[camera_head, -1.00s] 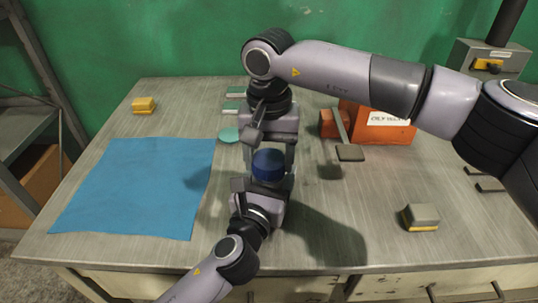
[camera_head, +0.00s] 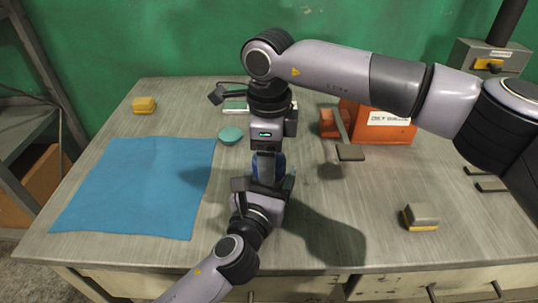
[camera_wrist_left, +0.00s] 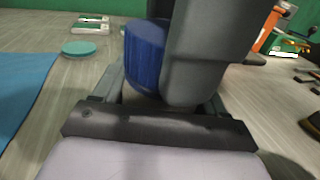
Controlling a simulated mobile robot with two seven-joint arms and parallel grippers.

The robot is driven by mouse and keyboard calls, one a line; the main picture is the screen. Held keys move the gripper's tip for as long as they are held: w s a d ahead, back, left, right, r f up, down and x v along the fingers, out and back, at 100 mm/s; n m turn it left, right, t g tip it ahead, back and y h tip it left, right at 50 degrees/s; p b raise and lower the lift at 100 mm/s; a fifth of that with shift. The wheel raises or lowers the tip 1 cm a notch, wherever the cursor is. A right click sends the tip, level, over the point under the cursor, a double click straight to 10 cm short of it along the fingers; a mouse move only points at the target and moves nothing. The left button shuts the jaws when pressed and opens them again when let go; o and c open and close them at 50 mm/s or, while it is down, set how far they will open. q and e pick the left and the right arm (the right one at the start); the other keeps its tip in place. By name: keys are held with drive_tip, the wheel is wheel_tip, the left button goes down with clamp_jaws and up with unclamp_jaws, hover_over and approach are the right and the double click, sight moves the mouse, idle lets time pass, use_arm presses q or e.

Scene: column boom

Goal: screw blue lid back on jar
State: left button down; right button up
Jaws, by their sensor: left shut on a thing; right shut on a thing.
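The blue lid (camera_head: 281,166) is mostly covered by my right gripper in the head view. The left wrist view shows its ridged blue side (camera_wrist_left: 145,52) beside a dark finger of the right gripper. My right gripper (camera_head: 267,176) comes down from above and is shut on the lid. My left gripper (camera_head: 264,186) reaches in from the front, below the right one, and is shut on the jar. The jar itself is hidden by the grippers, so I cannot tell how the lid sits on its rim.
A blue cloth (camera_head: 140,190) lies left of the grippers. A teal disc (camera_head: 231,135) lies behind them, left. An orange box (camera_head: 385,125) stands at back right. A grey-yellow block (camera_head: 421,216) lies at front right and a yellow block (camera_head: 144,105) at back left.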

drive_tip(key=m, duration=1.5)
drive_tip(key=o, duration=1.2)
drive_tip(key=shift+r, duration=2.25)
drive_tip(key=shift+c, duration=0.5)
drive_tip(key=shift+n, duration=0.3)
